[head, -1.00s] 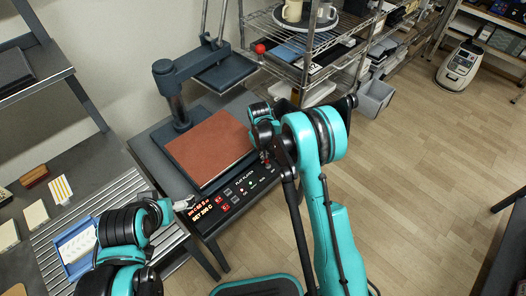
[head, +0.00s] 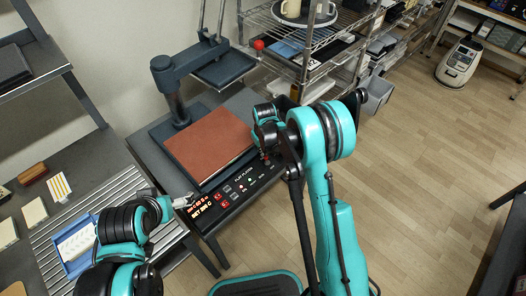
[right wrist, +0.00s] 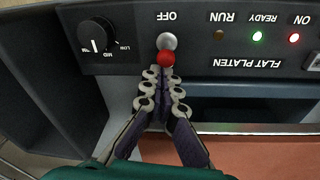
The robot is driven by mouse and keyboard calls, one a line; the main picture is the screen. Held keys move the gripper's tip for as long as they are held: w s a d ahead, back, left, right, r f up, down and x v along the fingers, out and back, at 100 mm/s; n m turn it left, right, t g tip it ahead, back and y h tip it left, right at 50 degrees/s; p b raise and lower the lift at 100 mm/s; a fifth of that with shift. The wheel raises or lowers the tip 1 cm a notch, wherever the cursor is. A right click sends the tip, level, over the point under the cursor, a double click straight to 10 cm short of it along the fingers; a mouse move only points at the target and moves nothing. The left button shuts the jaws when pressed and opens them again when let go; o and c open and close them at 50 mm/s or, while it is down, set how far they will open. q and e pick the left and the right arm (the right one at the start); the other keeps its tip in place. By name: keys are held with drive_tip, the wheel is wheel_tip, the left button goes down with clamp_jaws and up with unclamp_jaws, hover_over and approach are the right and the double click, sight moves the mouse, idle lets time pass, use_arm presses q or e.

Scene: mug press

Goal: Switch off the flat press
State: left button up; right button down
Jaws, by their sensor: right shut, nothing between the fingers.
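The flat press has a brown-red pad (head: 211,141) on its dark base and a black control panel (head: 228,196) along its front. In the right wrist view the panel is upside down; a toggle switch with a silver stem and red tip (right wrist: 166,59) sits beside the word OFF. The ON lamp (right wrist: 294,38) glows red, the READY lamp (right wrist: 257,36) glows green, and the RUN lamp is dim. My right gripper (right wrist: 164,78) is shut and empty, its fingertips right at the red tip; contact is unclear. My left gripper (head: 183,202) is by the panel's left end; its fingers are unclear.
A dial (right wrist: 96,36) sits beside the switch on the panel. The press's swung-aside upper plate (head: 224,68) stands behind. A wire shelf (head: 300,45) with mugs is at the back. A blue tray (head: 76,243) lies on the left bench. The floor to the right is open.

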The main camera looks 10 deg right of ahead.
drive_tip(key=shift+s+d+r+t+y+b, duration=0.15)
drive_tip(key=shift+s+d+t+y+b, duration=0.35)
drive_tip(key=shift+t, duration=0.3)
drive_tip(key=shift+s+a+r, duration=0.1)
drive_tip(key=shift+r, duration=0.1)
drive_tip(key=shift+r+p, duration=0.5)
drive_tip(key=shift+r, duration=0.25)
